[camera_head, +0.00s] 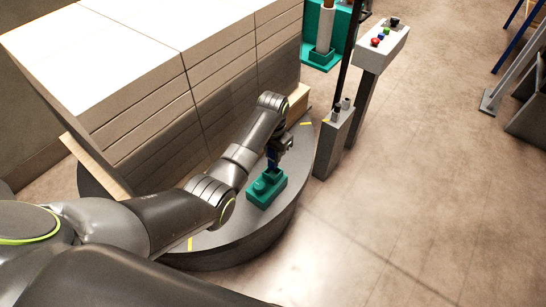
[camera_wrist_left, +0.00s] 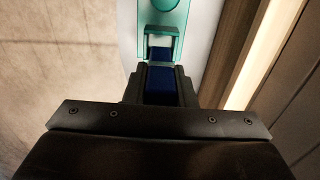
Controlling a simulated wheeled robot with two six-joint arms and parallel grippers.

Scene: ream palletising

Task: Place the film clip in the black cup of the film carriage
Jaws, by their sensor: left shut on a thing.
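My left gripper (camera_head: 273,160) is shut on the dark blue film clip, just above a teal stand on the turntable. In the left wrist view the film clip (camera_wrist_left: 161,80) sits between the fingers of the left gripper (camera_wrist_left: 160,88). Its far end reaches into the upright bracket of the teal stand (camera_wrist_left: 172,8). In the head view the teal stand (camera_head: 264,190) has a round knob on top. A grey box (camera_head: 335,140) by the black mast, apparently the film carriage, bears small dark cup-like pieces (camera_head: 346,103). My right gripper is out of view.
A stack of wrapped reams (camera_head: 150,100) stands on the round grey turntable (camera_head: 245,240), left of my arm. A control post (camera_head: 383,42) with coloured buttons stands behind the mast. A teal fixture (camera_head: 322,55) is at the back.

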